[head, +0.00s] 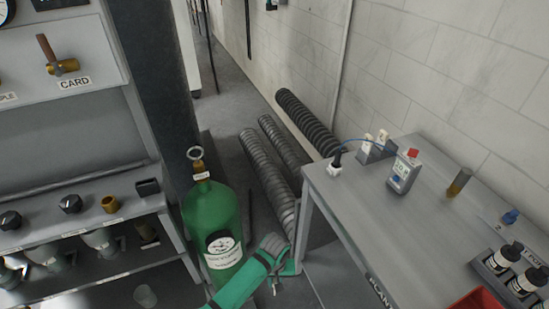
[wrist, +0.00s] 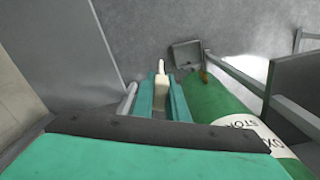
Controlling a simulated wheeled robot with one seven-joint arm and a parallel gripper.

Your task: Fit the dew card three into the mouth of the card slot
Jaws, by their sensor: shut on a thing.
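My gripper (wrist: 160,97) is shut on a narrow cream-white piece, which I take to be the dew card (wrist: 161,78). The card sticks out past the teal fingers in the wrist view. In the head view my teal arm reaches low at the centre, beside the green cylinder, and the card cannot be made out. A sign reading CARD (head: 76,82) is on the upper left shelf, below a brass fitting with a brown upright part (head: 60,62). I cannot tell whether that fitting is the card slot, and no slot mouth shows clearly.
The green gas cylinder (head: 211,218) stands close to my arm; it also shows in the wrist view (wrist: 225,105). The grey table (head: 430,215) at right holds a meter (head: 403,172) and bottles (head: 505,257). Ribbed hoses (head: 265,165) lie behind. A shelf (head: 85,215) stands left.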

